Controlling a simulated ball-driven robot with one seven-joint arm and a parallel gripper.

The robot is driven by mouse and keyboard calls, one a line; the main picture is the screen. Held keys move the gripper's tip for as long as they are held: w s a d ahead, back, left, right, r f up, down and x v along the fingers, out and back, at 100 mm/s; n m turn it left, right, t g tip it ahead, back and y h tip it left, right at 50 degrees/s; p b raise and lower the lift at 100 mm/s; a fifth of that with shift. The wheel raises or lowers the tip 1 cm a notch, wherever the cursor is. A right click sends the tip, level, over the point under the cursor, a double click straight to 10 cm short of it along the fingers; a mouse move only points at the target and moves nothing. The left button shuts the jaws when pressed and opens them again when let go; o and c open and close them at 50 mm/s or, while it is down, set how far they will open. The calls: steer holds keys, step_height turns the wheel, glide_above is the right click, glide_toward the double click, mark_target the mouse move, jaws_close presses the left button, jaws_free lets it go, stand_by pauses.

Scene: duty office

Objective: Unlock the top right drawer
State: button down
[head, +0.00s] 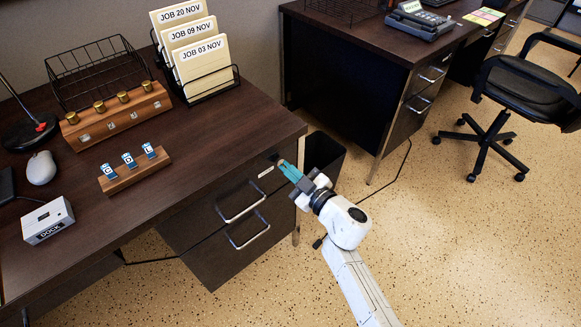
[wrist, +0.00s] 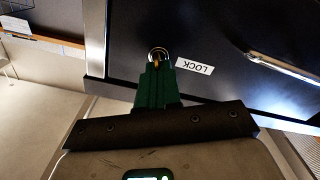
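The top right drawer (head: 228,197) of the near dark desk is shut, with a silver bar handle (head: 241,207). Its round lock (wrist: 158,52) sits beside a white LOCK label (wrist: 194,67), upside down in the wrist view. My gripper (head: 285,167) is at the lock, its teal fingers pointing at the drawer front. In the wrist view my gripper (wrist: 157,70) has its fingers close together around a small brass piece, which looks like a key, at the lock. The fingers hide most of it; how deep it sits and its turn I cannot tell.
On the desk (head: 205,150) stand a wooden block with brass knobs (head: 115,117), a rack of job folders (head: 195,55), a tag holder (head: 135,172) and a DOCK box (head: 48,221). A black bin (head: 325,155) stands close behind my gripper. Open floor lies front right.

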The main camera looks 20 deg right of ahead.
steer(key=n, duration=0.6)
steer(key=shift+w+a+n, duration=0.1)
steer(key=shift+a+n, duration=0.15)
steer(key=shift+n, duration=0.05)
steer(key=n, duration=0.3)
steer(key=n+b, duration=0.1)
steer(key=n, duration=0.2)
steer(key=shift+a+f, duration=0.15)
steer(key=shift+f, duration=0.05)
steer(key=shift+n, duration=0.3)
steer(key=c, duration=1.4)
jaws_free()
steer(key=shift+a+f, duration=0.1)
steer(key=shift+c, duration=0.2)
steer(key=shift+o, duration=0.5)
steer(key=shift+d, duration=0.2)
steer(key=p+v, duration=0.2)
steer(key=v, duration=0.9)
